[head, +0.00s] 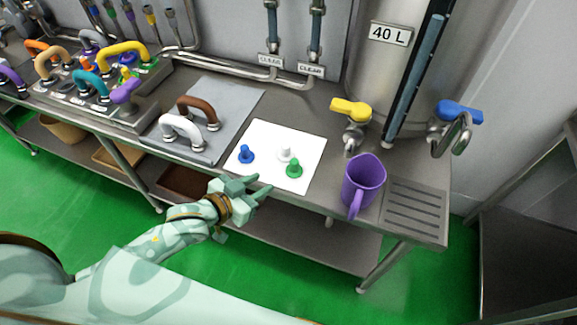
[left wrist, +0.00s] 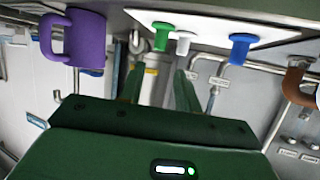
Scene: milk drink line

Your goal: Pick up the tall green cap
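The green cap (head: 294,169) stands upright on a white mat (head: 262,136) near the bench's front edge. A white cap (head: 285,154) stands just behind it, and a blue cap (head: 246,154) stands to the left. My left gripper (head: 264,184) is at the front edge of the mat, left of the green cap and apart from it. Its fingers are spread with nothing between them. In the left wrist view the picture is upside down; the green cap (left wrist: 161,36) shows just beyond the open fingers (left wrist: 158,72). My right gripper is not in view.
A purple mug (head: 362,184) stands right of the mat, beside a drain grate (head: 414,208). A grey mat (head: 225,97) with brown and white handles (head: 182,131) lies to the left. A steel tank with yellow (head: 350,109) and blue taps (head: 459,111) stands behind.

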